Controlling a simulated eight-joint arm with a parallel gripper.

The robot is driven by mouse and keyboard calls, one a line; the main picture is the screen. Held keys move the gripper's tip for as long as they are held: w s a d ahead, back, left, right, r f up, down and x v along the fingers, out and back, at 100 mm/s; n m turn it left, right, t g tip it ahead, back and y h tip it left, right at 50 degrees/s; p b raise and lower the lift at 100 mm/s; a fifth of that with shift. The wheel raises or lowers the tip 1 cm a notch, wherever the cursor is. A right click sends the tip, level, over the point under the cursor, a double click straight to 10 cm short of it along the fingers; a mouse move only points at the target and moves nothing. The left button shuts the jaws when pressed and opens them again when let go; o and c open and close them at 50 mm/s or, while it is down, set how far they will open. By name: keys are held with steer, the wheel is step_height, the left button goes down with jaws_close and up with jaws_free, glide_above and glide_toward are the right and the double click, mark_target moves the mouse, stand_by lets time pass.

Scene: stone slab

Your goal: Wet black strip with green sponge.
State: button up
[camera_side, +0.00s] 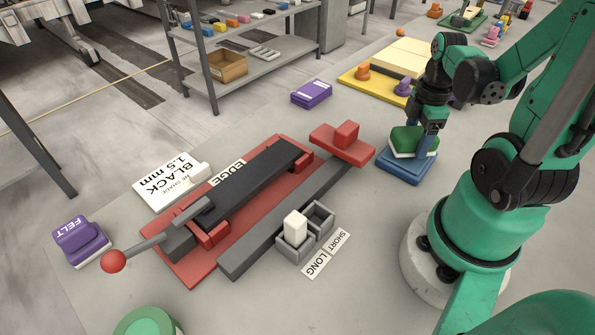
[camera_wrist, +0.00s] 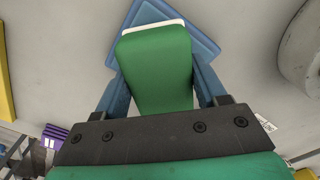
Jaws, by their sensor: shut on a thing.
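The green sponge (camera_side: 408,140) has a white underside and sits on or just above a blue tray (camera_side: 405,174) at the right; I cannot tell if they touch. My gripper (camera_side: 415,135) points down with its blue fingers on either side of the sponge, shut on it. In the wrist view the sponge (camera_wrist: 155,65) fills the space between the fingers, with the tray (camera_wrist: 205,40) behind it. The black strip (camera_side: 257,180) lies along a red fixture (camera_side: 238,228) left of my gripper. Its near end is under a grey clamp piece.
A lever with a red ball (camera_side: 113,261) sticks out at the fixture's near end. A purple FELT block (camera_side: 80,240), a grey two-part holder (camera_side: 305,235) with a white block, and a purple stack (camera_side: 312,93) stand around it. A yellow board (camera_side: 385,75) lies behind my gripper.

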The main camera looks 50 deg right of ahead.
mark_target(419, 132)
steer(key=shift+f, duration=0.55)
stand_by(1.2)
steer(key=shift+r, duration=3.5)
steer(key=shift+w, duration=0.1)
steer(key=w+a+r+m, duration=0.4)
steer(key=w+a, duration=0.4)
steer(key=w, duration=0.1)
steer(key=w+a+r+m, duration=0.4)
steer(key=w+a, duration=0.4)
steer(key=w, duration=0.2)
steer(key=shift+a+m, duration=0.15)
steer(key=shift+m, duration=0.35)
